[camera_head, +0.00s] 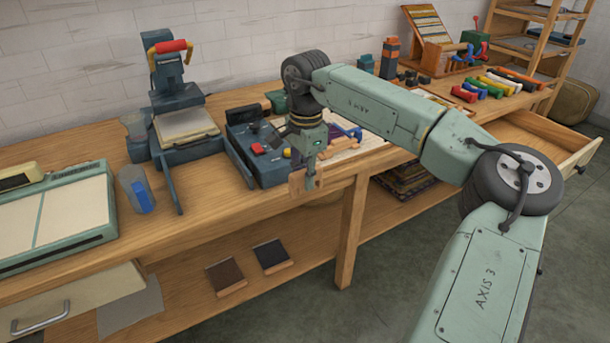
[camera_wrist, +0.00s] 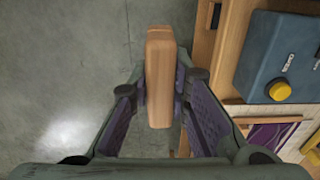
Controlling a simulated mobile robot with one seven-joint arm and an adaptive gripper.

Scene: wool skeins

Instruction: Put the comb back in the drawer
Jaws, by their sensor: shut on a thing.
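The comb, a light wooden block-like piece, is between the fingers of my gripper (camera_wrist: 160,100) in the wrist view, where I see its long back (camera_wrist: 160,60). No teeth are clear. In the head view my gripper (camera_head: 309,178) holds the comb (camera_head: 297,184) just off the bench's front edge, with floor below. A wooden drawer (camera_head: 560,137) stands pulled out at the bench's right end; its inside is partly visible and looks empty.
The wooden bench (camera_head: 240,207) runs along the wall. A blue control box (camera_head: 262,160) sits close behind my gripper. A press (camera_head: 184,120) stands to its left. Coloured skeins (camera_head: 495,85) lie near the open drawer. My arm crosses in front of the bench. Floor in front is clear.

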